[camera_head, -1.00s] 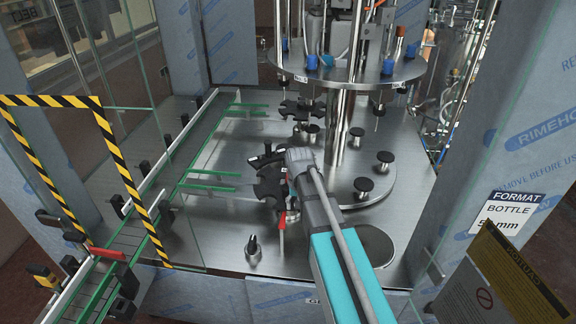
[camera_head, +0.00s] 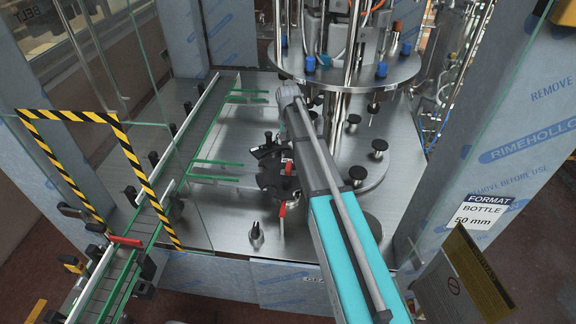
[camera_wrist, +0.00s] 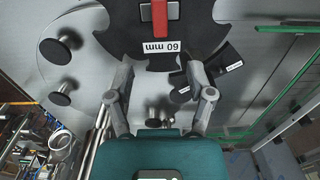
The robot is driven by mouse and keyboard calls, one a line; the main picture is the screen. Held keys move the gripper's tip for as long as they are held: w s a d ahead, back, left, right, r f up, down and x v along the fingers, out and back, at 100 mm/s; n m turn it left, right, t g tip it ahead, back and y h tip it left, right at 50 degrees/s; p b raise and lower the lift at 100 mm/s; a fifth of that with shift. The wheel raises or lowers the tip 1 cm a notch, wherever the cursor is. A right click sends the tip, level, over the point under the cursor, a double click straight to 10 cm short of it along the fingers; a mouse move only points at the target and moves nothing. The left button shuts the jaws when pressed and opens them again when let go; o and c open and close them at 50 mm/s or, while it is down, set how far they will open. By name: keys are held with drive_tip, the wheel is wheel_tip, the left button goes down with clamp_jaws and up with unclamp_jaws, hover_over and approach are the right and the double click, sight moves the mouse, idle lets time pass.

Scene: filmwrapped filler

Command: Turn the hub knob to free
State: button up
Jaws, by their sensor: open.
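A black star wheel (camera_wrist: 115,40) with a "60 mm" label fills the top of the wrist view. A red hub knob (camera_wrist: 160,22) stands on it at the upper edge, partly cut off. In the head view the star wheel (camera_head: 270,181) lies left of my arm, with the red knob (camera_head: 288,169) beside the arm. My gripper (camera_wrist: 158,80) is open, its fingers spread and nothing between them. The knob is beyond the fingertips, apart from them. In the head view my fingers are hidden behind my arm. Which way the knob is turned is unclear.
A red lever (camera_head: 282,210) stands just in front of the star wheel. A round filler head (camera_head: 400,72) with blue caps hangs behind. Black pedestals (camera_head: 379,146) stand to the right. A conveyor (camera_head: 150,225) and a striped frame (camera_head: 140,175) lie left.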

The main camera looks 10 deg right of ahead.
sight(288, 166)
drive_tip(key=shift+f, duration=0.2)
wheel_tip(288, 166, down, 13)
drive_tip(key=b, duration=1.3)
drive_tip(key=shift+f+b, duration=0.2)
drive_tip(key=shift+b, duration=0.2)
clamp_jaws()
idle(0.5)
